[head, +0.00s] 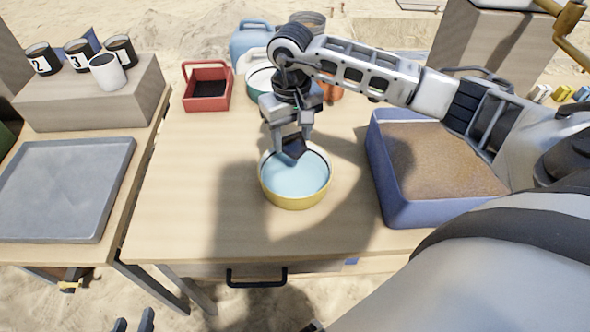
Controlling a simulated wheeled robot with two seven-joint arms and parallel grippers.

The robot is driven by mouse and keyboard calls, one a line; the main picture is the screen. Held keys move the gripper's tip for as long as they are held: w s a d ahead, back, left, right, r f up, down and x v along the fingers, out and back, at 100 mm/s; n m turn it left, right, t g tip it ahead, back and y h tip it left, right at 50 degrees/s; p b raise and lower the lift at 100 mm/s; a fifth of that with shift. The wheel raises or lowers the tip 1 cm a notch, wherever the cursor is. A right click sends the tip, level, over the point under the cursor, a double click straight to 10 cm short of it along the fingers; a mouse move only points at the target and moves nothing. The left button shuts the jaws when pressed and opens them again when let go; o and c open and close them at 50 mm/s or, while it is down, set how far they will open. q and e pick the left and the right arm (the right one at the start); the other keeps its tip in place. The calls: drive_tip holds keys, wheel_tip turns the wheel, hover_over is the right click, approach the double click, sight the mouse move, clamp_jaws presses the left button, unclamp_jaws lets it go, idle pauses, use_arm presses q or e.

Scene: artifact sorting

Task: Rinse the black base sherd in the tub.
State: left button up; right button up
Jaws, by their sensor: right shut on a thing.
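The round yellow tub (294,203) stands on the wooden table with light blue water (296,178) in it. My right gripper (291,138) points down over the tub's far side. It is shut on the black base sherd (294,150), a small dark piece. The sherd is at the far rim, over or touching the water; I cannot tell which. The gripper's fingers hide part of it. Only the tips of my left gripper (133,324) show at the bottom left edge, spaced apart and empty, in front of the table.
A blue tray of brown soil (428,160) stands right of the tub. A red container (207,90), a blue jug (252,40) and other vessels stand behind. Numbered cups stand on a block (95,98) at left, near a grey tray (60,190). The table left of the tub is clear.

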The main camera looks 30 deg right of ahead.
drive_tip(key=shift+r, duration=0.1)
drive_tip(key=shift+r+p, duration=1.4)
drive_tip(key=shift+r, duration=1)
